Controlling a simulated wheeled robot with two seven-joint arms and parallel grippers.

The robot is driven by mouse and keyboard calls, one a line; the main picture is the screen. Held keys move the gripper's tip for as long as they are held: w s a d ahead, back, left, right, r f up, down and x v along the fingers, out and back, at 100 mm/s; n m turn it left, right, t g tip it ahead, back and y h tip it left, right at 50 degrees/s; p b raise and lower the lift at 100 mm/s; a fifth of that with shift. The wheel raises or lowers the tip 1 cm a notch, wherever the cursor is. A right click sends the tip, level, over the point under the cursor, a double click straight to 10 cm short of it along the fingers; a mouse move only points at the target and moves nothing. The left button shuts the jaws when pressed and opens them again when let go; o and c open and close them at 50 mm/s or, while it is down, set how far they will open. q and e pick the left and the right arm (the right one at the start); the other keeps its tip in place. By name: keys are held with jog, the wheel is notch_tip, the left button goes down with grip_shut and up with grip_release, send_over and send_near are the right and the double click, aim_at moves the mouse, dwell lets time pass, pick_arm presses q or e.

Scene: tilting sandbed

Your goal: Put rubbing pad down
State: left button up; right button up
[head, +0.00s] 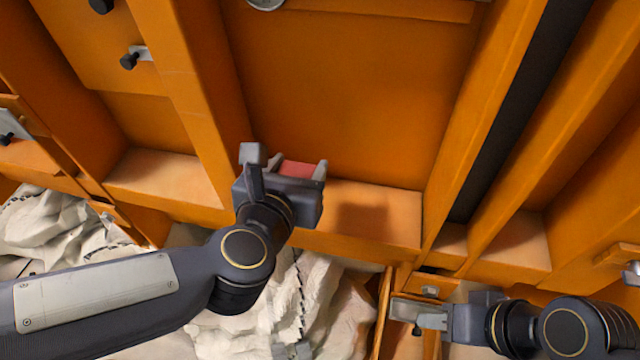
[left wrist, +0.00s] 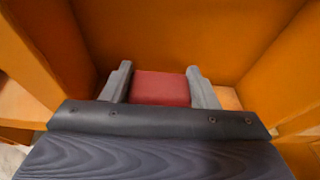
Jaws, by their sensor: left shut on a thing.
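The rubbing pad (head: 299,169) is a small red block. My left gripper (head: 290,168) is shut on it, with a grey finger at each side, in front of the orange recess. In the left wrist view the pad (left wrist: 161,88) sits between the two fingers (left wrist: 160,85), its red face showing. The pad is over the orange ledge (head: 385,212); a dark shadow lies on the ledge to its right. I cannot tell whether the pad touches the ledge. My right gripper (head: 418,316) is at the lower right, beside a small orange block; its finger gap does not show clearly.
Orange upright walls (head: 200,100) stand left and right of the recess. A dark vertical slot (head: 525,110) runs at the right. White crumpled rock-like material (head: 300,310) lies below the ledge. Black knobs (head: 130,60) stick out at the upper left. The ledge right of the pad is bare.

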pick_arm(q)
jog(key=w+f+b, duration=0.1)
jog(key=w+f, duration=0.1)
jog(key=w, duration=0.1)
jog(key=w+f+b, duration=0.1)
jog(key=w+f, duration=0.2)
jog(key=w, duration=0.1)
jog(key=w+f+b, duration=0.1)
jog(key=w+f, duration=0.2)
jog(key=shift+w+d+b, duration=0.2)
jog(key=shift+w+b, duration=0.15)
jog(key=shift+w, duration=0.05)
jog(key=f, duration=0.2)
jog(key=w+f+b, duration=0.1)
jog(key=shift+f, duration=0.55)
jog(key=shift+f, duration=0.1)
jog(key=o, duration=1)
jog(key=shift+s+r, duration=0.1)
jog(key=shift+r, duration=0.1)
